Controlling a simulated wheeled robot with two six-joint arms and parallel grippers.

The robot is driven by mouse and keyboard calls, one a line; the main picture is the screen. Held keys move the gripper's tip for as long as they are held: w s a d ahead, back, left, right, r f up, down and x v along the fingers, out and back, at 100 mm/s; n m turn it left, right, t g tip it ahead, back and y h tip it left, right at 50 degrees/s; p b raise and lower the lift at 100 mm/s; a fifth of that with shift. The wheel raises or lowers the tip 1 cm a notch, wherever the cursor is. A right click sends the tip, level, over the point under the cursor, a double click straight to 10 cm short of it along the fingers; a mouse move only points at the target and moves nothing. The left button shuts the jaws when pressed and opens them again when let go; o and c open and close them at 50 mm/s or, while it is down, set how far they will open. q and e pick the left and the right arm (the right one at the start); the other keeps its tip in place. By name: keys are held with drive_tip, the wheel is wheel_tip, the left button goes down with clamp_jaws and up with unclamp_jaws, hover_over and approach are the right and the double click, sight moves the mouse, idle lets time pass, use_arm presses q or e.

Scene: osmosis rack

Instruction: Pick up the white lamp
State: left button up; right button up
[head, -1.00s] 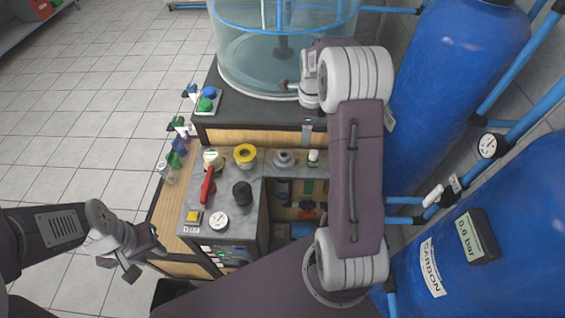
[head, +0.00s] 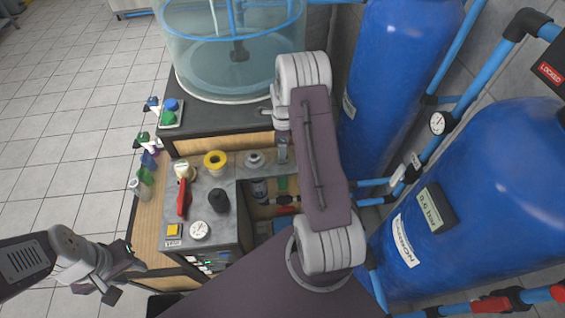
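A small cream-white domed piece (head: 184,169), which may be the white lamp, stands at the back left of the grey-topped cabinet, just behind a red handle; I cannot be sure it is the lamp. My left gripper (head: 128,280) is at the lower left, in front and to the left of the cabinet. Its two dark fingers look spread, with nothing visible between them, and it is clear of the white piece. My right arm runs upward over the right of the cabinet. Its end (head: 268,112) is near the tank base, and its fingers cannot be made out.
A clear tank (head: 230,60) is behind; blue tanks (head: 480,200) crowd the right.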

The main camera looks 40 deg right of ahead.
drive_tip(key=shift+w+f, duration=0.1)
drive_tip(key=shift+f, duration=0.2)
drive_tip(key=shift+r, duration=0.1)
drive_tip(key=c, duration=1.1)
drive_tip(key=shift+o, duration=0.2)
wheel_tip(320, 180, up, 28)
drive_tip(key=b, duration=0.1)
